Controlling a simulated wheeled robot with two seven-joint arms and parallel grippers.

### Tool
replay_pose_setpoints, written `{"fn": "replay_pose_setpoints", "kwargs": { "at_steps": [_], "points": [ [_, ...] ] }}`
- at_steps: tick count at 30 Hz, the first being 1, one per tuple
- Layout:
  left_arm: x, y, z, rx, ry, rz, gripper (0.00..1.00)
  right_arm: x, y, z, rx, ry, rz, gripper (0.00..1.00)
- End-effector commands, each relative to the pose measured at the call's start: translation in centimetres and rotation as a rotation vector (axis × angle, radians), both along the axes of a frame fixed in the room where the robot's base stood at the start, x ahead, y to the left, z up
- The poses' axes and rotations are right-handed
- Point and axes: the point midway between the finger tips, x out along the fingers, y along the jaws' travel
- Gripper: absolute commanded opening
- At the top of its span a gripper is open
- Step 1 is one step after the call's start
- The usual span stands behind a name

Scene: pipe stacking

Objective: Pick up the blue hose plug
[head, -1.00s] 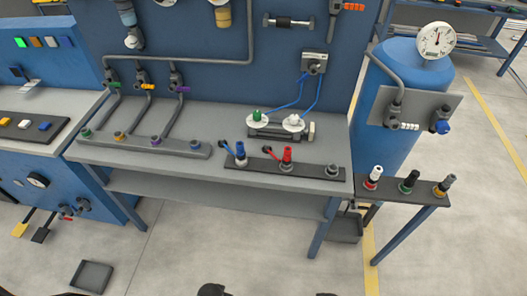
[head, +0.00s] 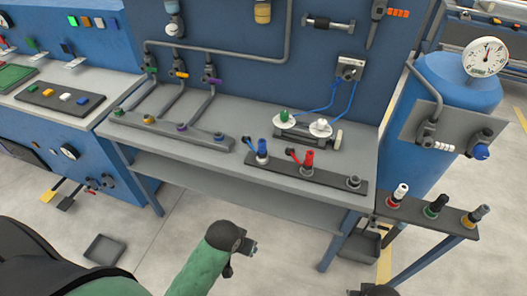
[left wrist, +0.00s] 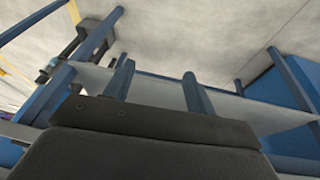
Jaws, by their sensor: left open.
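The blue hose plug (head: 262,149) stands upright in a dark holder strip (head: 325,178) on the front of the middle bench, with a short blue lead at its left. A red hose plug (head: 307,160) stands to its right in the same strip. My left gripper (head: 251,247) is in front of the bench, below and apart from the blue plug, at the end of my green-sleeved arm. In the left wrist view its two fingers (left wrist: 158,85) are spread with nothing between them. Only a dark tip of my right arm shows at the bottom edge; its jaws cannot be made out.
The bench edge (head: 290,188) and lower shelf (head: 230,190) lie beyond my left gripper. A pipe manifold (head: 170,128) is at the left. A grey bin (head: 104,250) is on the floor.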

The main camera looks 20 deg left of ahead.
Motion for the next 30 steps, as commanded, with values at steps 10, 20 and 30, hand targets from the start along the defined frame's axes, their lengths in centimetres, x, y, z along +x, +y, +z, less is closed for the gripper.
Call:
{"fn": "replay_pose_setpoints", "kwargs": {
  "at_steps": [10, 20, 30],
  "points": [
    [3.4, -3.1, 5.7, -0.110, -0.005, 0.069, 0.56, -0.6, 0.1, 1.4, 0.003, 0.003, 0.000, 0.36],
    [8.2, -6.7, 9.6, -0.226, 0.051, 0.177, 0.56, -0.9, 0.6, -1.2, 0.010, 0.027, 0.001, 0.36],
    [13.1, -8.6, 12.3, -0.275, 0.158, 0.342, 0.56, -1.2, 1.3, -6.0, 0.017, 0.058, 0.004, 0.36]
  ]
}}
